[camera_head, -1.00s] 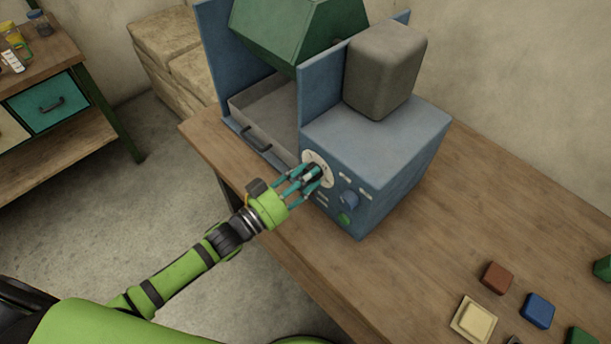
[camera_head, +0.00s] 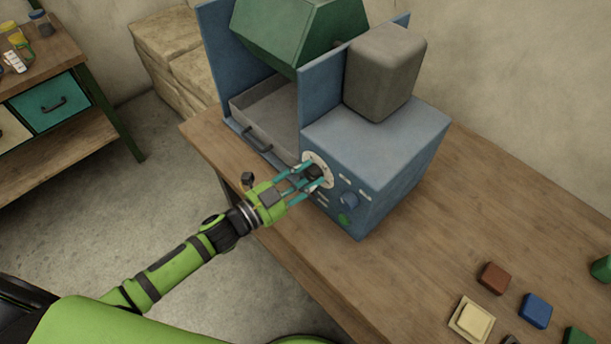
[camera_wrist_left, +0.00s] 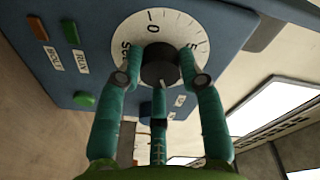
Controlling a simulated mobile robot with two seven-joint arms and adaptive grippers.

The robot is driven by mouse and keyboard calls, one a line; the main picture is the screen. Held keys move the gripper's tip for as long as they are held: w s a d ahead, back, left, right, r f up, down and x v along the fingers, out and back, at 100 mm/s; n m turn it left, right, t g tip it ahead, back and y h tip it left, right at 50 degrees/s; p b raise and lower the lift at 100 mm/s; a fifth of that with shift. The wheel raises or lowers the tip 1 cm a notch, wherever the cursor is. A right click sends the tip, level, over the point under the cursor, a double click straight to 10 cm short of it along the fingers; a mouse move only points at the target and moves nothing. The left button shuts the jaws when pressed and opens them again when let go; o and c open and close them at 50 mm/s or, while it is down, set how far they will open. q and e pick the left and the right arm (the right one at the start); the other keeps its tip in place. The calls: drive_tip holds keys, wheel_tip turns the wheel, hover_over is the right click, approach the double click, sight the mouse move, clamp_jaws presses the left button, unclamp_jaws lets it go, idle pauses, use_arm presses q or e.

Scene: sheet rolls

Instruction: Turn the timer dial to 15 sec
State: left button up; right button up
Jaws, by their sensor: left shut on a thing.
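The timer dial is a black knob (camera_wrist_left: 160,66) on a white round scale (camera_wrist_left: 181,24), on the front of a blue machine (camera_head: 385,150). In the head view the white scale (camera_head: 327,163) shows partly behind my fingers. My left gripper (camera_head: 313,177) is shut on the knob, with its teal fingers around it; the fingertips also show in the left wrist view (camera_wrist_left: 160,78). In that view a "0" and other marks are readable at the scale's upper edge. Fingers hide part of the scale, and I cannot tell which mark the knob points at. My right gripper is not in view.
A blue knob (camera_head: 349,200) and a green button (camera_head: 345,219) sit beside the dial. A grey block (camera_head: 385,70) stands on the machine. A grey tray (camera_head: 265,105) lies left of it. Coloured blocks, including a red one (camera_head: 493,278), lie on the table's right.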

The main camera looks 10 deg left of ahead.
use_arm(q)
drive_tip(key=m, duration=0.5)
drive_tip(key=shift+g, duration=0.3)
drive_tip(key=shift+r+m+y, duration=0.1)
drive_tip(key=shift+m+y, duration=0.4)
drive_tip(key=shift+m, duration=1.7)
drive_tip(key=shift+w, duration=0.1)
drive_tip(key=o, duration=1.1)
drive_tip(key=shift+o, duration=0.2)
drive_tip(key=shift+a, duration=0.1)
drive_tip(key=shift+s+a, duration=0.2)
drive_tip(key=shift+s, duration=0.25)
drive_tip(key=v, duration=1.1)
drive_tip(key=shift+w, duration=0.1)
